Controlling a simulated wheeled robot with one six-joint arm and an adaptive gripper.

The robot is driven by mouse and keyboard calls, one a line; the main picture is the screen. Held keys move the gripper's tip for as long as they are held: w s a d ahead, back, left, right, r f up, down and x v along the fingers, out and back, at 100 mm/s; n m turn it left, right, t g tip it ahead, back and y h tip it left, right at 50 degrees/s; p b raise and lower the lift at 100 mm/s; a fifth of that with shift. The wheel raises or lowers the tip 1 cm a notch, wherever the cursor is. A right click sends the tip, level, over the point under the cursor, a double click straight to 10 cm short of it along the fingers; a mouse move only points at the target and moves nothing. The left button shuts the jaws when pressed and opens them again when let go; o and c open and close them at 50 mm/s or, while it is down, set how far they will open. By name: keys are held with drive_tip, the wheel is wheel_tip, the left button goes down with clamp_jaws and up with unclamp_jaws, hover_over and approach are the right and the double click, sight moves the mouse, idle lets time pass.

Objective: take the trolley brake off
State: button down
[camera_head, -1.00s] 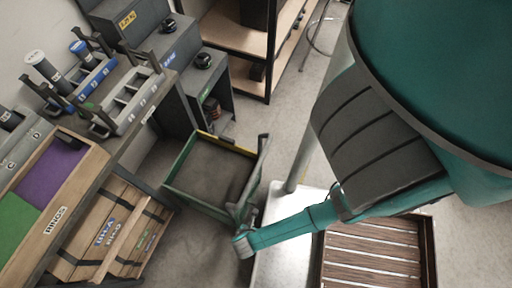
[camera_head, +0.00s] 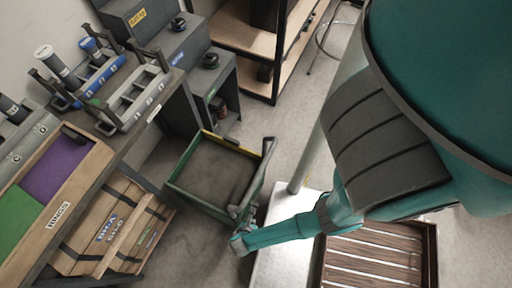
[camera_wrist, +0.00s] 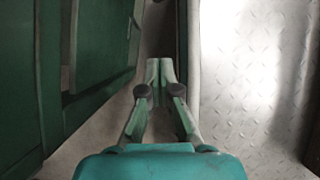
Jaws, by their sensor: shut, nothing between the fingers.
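The trolley (camera_head: 207,211) is a low green-framed box with a dark bed and a yellow strip on its far edge. It stands on the floor in the middle of the head view. My gripper (camera_head: 237,243) is at its near right corner, low down. In the wrist view my gripper (camera_wrist: 160,72) is shut with its fingertips together and nothing held. Green panels (camera_wrist: 100,45), apparently the trolley's side, fill the left there. I cannot tell whether the fingertips touch anything. No brake lever can be made out clearly in either view.
A workbench with a bin marked RINGS (camera_head: 58,214) and wooden crates (camera_head: 110,230) stand at the left. Grey stepped cabinets (camera_head: 190,60) and a wooden shelf (camera_head: 240,38) are behind. Bare floor (camera_head: 290,120) lies right of the trolley.

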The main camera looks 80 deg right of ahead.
sight(257, 205)
drive_tip(key=d+f, duration=0.4)
drive_tip(key=d, duration=0.2)
drive_tip(key=shift+s+d, duration=0.15)
drive_tip(key=shift+d, duration=0.15)
idle(0.3)
drive_tip(key=shift+d+f+h, duration=0.1)
drive_tip(key=shift+d+h, duration=0.15)
drive_tip(key=shift+h, duration=0.45)
idle(0.5)
drive_tip(key=shift+s+d+g+h, duration=0.25)
drive_tip(key=shift+d+h, duration=0.3)
drive_tip(key=shift+h, duration=0.35)
drive_tip(key=shift+d, duration=0.45)
drive_tip(key=shift+s+d+h, duration=0.1)
drive_tip(key=shift+d+h, duration=0.25)
drive_tip(key=shift+h, duration=0.25)
idle(0.4)
idle(0.4)
